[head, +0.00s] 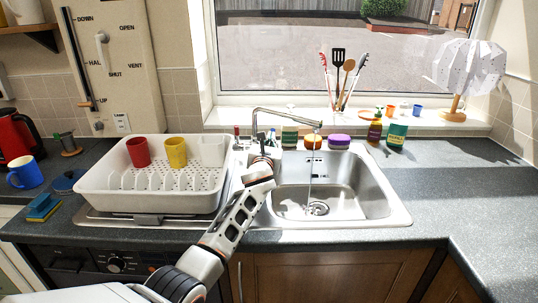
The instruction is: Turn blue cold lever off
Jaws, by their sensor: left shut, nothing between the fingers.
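The chrome tap (285,116) stands behind the sink, its spout reaching right over the bowl. A thin stream of water (310,165) falls from the spout into the steel sink (345,195). My left arm comes up from the bottom, and my left gripper (265,144) is at the tap's base, shut with nothing held. The blue cold lever cannot be made out clearly; the gripper and wrist cover much of the tap's base. Whether the gripper touches the tap cannot be told. A small red piece shows left of the tap. My right gripper is not in view.
A white dish rack (150,203) with red, yellow and white cups stands left of the sink. Sponges (290,136) and bottles (374,131) line the back. A utensil holder and a lamp (466,68) stand on the sill. The right counter (465,195) is clear.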

